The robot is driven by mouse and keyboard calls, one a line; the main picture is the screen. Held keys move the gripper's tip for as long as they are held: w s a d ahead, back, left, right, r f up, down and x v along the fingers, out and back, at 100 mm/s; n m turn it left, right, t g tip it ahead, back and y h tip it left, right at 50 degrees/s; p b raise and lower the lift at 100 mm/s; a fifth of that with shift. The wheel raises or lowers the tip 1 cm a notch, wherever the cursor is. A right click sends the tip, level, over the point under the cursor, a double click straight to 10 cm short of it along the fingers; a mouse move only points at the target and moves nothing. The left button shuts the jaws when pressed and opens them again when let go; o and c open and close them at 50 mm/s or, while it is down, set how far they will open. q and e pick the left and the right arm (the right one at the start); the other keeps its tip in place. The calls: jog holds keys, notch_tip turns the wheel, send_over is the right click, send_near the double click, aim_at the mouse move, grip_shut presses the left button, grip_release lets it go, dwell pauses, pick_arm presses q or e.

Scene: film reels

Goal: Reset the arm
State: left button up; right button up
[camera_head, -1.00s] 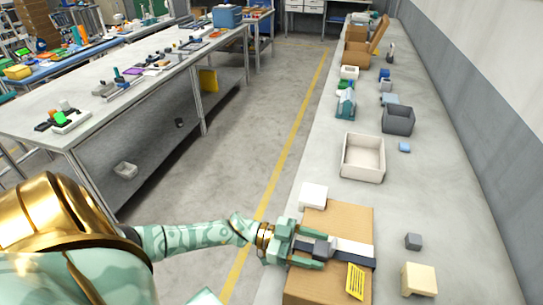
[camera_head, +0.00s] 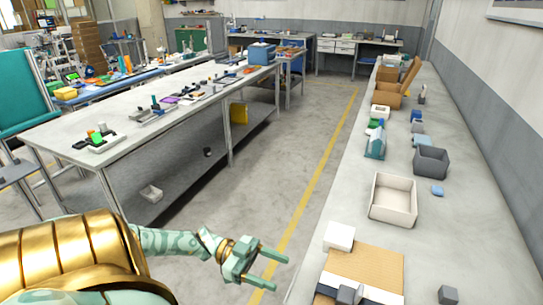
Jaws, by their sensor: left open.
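My left arm comes in from the lower left, mint green with gold joints. My left gripper (camera_head: 274,269) is open and empty over the floor, left of the right-hand bench (camera_head: 336,204). Its fingers point right, apart from the cardboard box (camera_head: 372,266). The box lies on the bench at the bottom of the view, cut off by the lower edge, with a white strip and a dark grey block (camera_head: 347,294) on it. My right gripper is not in view.
A white block (camera_head: 339,236) sits by the box's far left corner. A white open bin (camera_head: 393,200), a dark grey bin (camera_head: 431,162) and a small grey cube (camera_head: 447,295) are on the bench. A long workbench (camera_head: 140,133) stands left across the open floor.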

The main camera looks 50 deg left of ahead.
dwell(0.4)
pick_arm(q)
jog(key=w+a+f+n+t+y, duration=0.1)
jog(key=w+a+f+t+y, duration=0.1)
jog(key=a+f+y, duration=0.4)
jog(key=w+a+f+n+t+y, duration=0.15)
jog(key=a+f+y, duration=0.25)
jog(key=f, duration=0.4)
jog(key=s+a+f+n+g+y+b, duration=0.15)
jog(key=s+f+y, duration=0.25)
jog(key=s+f, duration=0.4)
jog(key=s+a+f+n+g+y+p, duration=0.1)
jog(key=s+f+n+g+y, duration=0.3)
jog(key=f, duration=0.6)
jog(key=s+d+f+g, duration=0.1)
jog(key=s+d+f, duration=0.2)
jog(key=s, duration=0.3)
jog(key=s+d+f+g, duration=0.1)
jog(key=s+d+f, duration=0.25)
jog(key=s, duration=0.25)
jog(key=s+d+f+g+h, duration=0.1)
jog(key=s+d+f, duration=0.1)
jog(key=s+d, duration=0.3)
jog(key=s+d+f+n+g+b, duration=0.1)
jog(key=s+d, duration=0.4)
jog(key=d, duration=0.5)
jog(key=shift+d+f+g+h+b, duration=0.2)
jog(key=shift+f+g+h+b, duration=0.1)
jog(key=shift+f+g+h, duration=0.25)
